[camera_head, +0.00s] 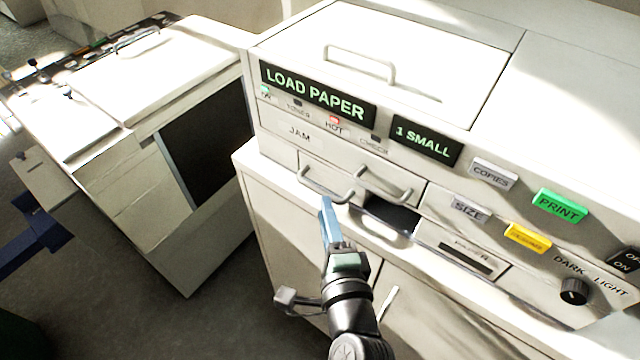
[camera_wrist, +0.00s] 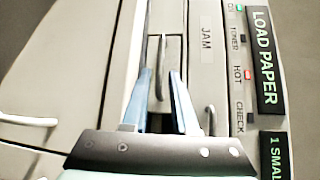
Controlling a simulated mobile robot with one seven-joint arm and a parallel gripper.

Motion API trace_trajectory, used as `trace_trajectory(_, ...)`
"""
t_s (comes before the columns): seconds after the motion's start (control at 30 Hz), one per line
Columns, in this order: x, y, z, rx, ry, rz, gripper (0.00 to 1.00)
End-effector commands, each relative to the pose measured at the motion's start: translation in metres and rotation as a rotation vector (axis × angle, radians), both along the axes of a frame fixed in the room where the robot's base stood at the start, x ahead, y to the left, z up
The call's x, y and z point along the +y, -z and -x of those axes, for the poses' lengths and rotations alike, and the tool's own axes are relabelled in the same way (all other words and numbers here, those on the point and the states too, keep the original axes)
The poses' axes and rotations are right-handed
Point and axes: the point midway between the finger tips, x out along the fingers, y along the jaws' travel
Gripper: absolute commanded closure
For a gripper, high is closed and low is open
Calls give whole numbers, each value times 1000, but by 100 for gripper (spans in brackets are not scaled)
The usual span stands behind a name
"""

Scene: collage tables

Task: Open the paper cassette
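The copier front holds a small pale drawer (camera_head: 313,168) below the JAM panel. I take this drawer for the paper cassette, though no label on it is readable. Its bar handle (camera_head: 312,187) sticks out toward my gripper (camera_head: 326,204). In the wrist view the handle (camera_wrist: 161,62) stands between the two blue fingertips of my gripper (camera_wrist: 160,76), with a gap on each side. The fingers are apart and not closed on it. The drawer looks flush with the copier front.
A second handle (camera_head: 385,190) sits on the JAM panel (camera_head: 299,133), close to the right finger. The LOAD PAPER sign (camera_head: 316,92) is above. A cabinet supports the copier, and another machine (camera_head: 150,130) stands at left.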

Motion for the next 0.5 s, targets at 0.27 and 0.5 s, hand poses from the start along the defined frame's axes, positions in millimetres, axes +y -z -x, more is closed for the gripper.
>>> trace_trajectory(0.27, 8, 5, -45, -2, -1, 1, 73)
trace_trajectory(0.5, 11, 9, -60, -1, -1, 2, 73)
